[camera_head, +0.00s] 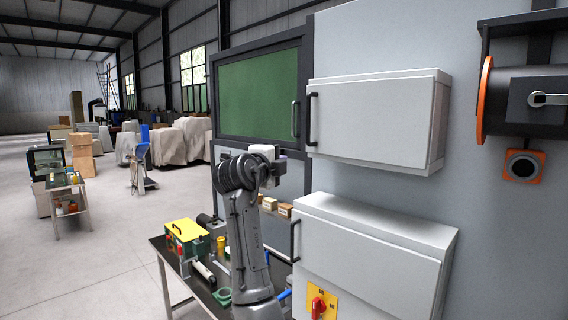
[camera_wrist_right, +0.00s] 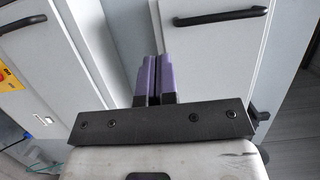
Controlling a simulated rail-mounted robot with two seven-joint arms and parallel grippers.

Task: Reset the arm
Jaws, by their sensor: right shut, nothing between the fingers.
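My right arm (camera_head: 245,215) rises from the bottom of the head view and bends at the top in front of the cabinets. Its gripper is mostly hidden behind the wrist there. In the right wrist view my right gripper (camera_wrist_right: 157,60) shows two purple fingers pressed together, with nothing between them. The fingers point toward pale cabinet fronts and look apart from them. My left gripper is not in view.
An upper white cabinet (camera_head: 375,120) and a lower one (camera_head: 365,260) with a red switch (camera_head: 318,306) stand right of the arm. A dark table (camera_head: 172,250) holds a green-and-yellow box (camera_head: 186,236) and tools. Open floor (camera_head: 110,260) lies left.

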